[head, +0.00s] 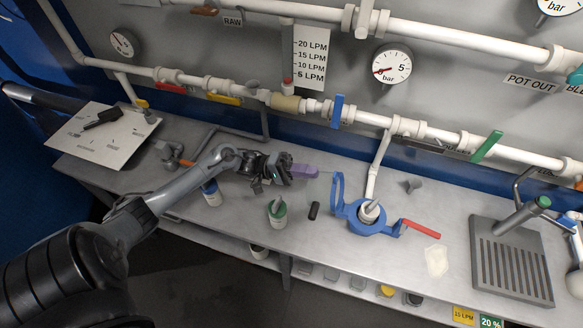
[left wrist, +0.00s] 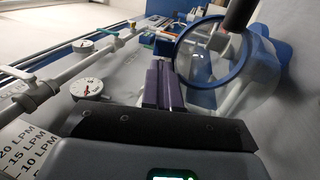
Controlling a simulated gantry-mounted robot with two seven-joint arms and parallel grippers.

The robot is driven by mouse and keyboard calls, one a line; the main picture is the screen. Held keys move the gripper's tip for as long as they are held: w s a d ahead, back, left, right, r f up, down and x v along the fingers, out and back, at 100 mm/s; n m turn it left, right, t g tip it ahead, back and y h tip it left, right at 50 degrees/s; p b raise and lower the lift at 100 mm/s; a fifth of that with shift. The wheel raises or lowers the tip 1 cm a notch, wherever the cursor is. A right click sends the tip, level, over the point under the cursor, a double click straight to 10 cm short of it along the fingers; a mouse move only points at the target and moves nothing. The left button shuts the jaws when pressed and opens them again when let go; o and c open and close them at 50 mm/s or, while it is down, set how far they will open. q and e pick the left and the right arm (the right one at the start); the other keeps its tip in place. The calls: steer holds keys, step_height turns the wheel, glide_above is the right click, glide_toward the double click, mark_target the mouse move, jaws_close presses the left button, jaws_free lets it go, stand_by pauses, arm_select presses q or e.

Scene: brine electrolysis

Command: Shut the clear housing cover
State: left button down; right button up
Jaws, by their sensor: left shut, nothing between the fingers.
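The clear housing cover (head: 337,191) has a blue rim and stands raised at the left side of its blue housing (head: 367,222) on the bench. The cover's round, see-through face shows large in the left wrist view (left wrist: 240,66), at upper right. A white cup with a grey stick-like piece (head: 369,210) sits inside the housing ring. My left gripper (head: 312,172) has purple fingers, which are shut and empty. It is left of the raised cover, with a small gap to it in the head view. The fingers (left wrist: 165,85) point towards the housing side in the left wrist view. My right gripper is not in view.
A red handle (head: 420,229) sticks out right of the housing. A green-rimmed cup (head: 277,211) and a small black cylinder (head: 314,211) stand in front of my gripper. White pipes with coloured valve handles run behind. A grooved grey drain tray (head: 512,262) lies at the right.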

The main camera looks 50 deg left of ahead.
mark_target(322, 177)
arm_select(q)
steer(key=shift+b+x, duration=0.3)
steer(key=shift+x, duration=1.75)
